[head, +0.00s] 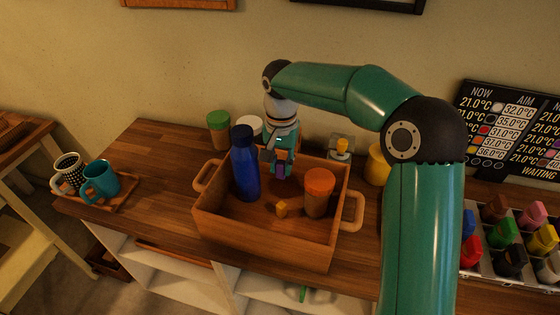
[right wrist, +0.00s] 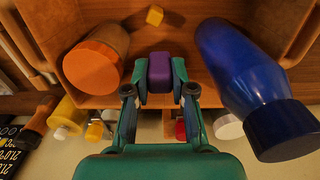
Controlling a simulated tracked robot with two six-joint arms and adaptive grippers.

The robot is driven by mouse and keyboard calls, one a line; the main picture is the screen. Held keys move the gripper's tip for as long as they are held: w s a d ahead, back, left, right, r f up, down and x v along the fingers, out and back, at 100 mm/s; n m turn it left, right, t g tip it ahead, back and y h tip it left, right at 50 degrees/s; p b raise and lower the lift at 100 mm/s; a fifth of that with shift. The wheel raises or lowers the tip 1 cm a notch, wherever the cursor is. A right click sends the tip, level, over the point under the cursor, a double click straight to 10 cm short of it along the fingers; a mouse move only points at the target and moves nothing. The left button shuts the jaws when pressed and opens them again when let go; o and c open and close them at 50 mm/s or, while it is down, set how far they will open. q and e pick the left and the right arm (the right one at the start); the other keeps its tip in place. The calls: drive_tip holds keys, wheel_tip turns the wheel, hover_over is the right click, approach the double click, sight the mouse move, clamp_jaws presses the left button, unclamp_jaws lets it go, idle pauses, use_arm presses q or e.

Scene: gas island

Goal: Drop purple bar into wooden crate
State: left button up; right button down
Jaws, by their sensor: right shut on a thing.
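The wooden crate (head: 262,238) stands on the wooden counter with its handles to left and right. My right gripper (head: 282,168) is over the back part of the crate, pointing down. It is shut on the purple bar (right wrist: 160,72), which sits between the fingertips in the right wrist view. The purple bar (head: 281,170) is partly hidden by the fingers in the head view. The right gripper also shows in the right wrist view (right wrist: 160,85). I cannot tell how high the bar is above the crate floor. My left gripper is not in view.
In the crate are a blue bottle (head: 245,170), an orange-lidded jar (head: 319,192) and a small yellow block (head: 281,209). Green- and white-lidded jars stand behind it. Mugs on a tray (head: 124,199) are left. Coloured blocks (head: 505,236) are right.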

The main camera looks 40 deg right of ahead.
sight(281, 177)
drive_tip(key=shift+f+b, duration=1.05)
drive_tip(key=shift+f, duration=0.65)
drive_tip(key=shift+s, duration=0.1)
drive_tip(key=c, duration=0.9)
unclamp_jaws()
drive_tip(key=shift+r, duration=0.2)
wheel_tip(281, 177, up, 11)
drive_tip(key=shift+r, duration=0.35)
